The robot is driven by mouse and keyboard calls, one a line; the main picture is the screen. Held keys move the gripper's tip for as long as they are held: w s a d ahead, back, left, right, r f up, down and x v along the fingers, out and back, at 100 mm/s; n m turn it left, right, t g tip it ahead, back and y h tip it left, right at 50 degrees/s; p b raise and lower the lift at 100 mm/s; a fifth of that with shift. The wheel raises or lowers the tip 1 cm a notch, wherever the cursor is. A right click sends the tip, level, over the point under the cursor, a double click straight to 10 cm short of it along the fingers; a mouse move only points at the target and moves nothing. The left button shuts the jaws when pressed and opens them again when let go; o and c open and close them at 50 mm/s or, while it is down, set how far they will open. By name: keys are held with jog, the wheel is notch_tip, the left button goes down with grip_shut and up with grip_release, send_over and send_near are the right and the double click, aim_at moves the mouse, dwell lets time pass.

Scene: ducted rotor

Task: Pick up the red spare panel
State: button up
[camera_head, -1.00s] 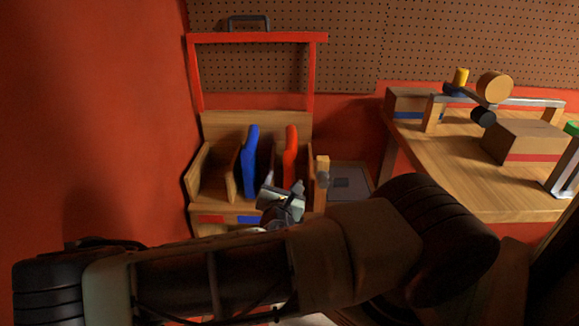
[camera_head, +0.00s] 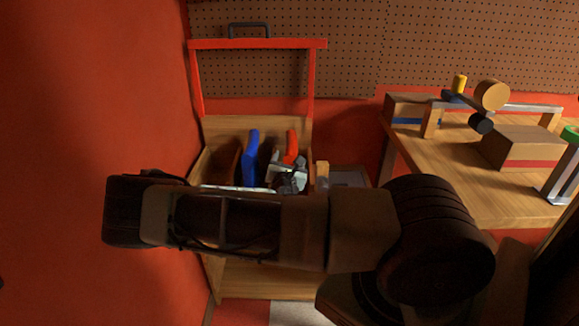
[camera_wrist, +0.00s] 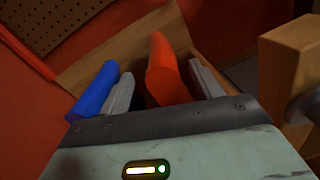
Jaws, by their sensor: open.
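The red spare panel (camera_head: 291,147) stands upright in the wooden rack, to the right of the blue panel (camera_head: 250,160). Its lower part is hidden behind my gripper in the head view. In the wrist view the red panel (camera_wrist: 165,70) rises between my two grey fingers, and the blue panel (camera_wrist: 96,92) lies outside the left finger. My gripper (camera_wrist: 160,88) is open, with a finger on each side of the red panel. I cannot tell whether either finger touches it. In the head view my gripper (camera_head: 287,172) is over the rack at the red panel.
The wooden rack (camera_head: 225,126) has a red frame (camera_head: 255,44) above it. A wooden block (camera_wrist: 284,65) stands close on the right in the wrist view. A workbench (camera_head: 440,165) with a rotor assembly is at the right. A red wall is at the left.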

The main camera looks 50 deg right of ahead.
jog(key=x, duration=0.4)
jog(key=shift+d, duration=0.1)
grip_shut()
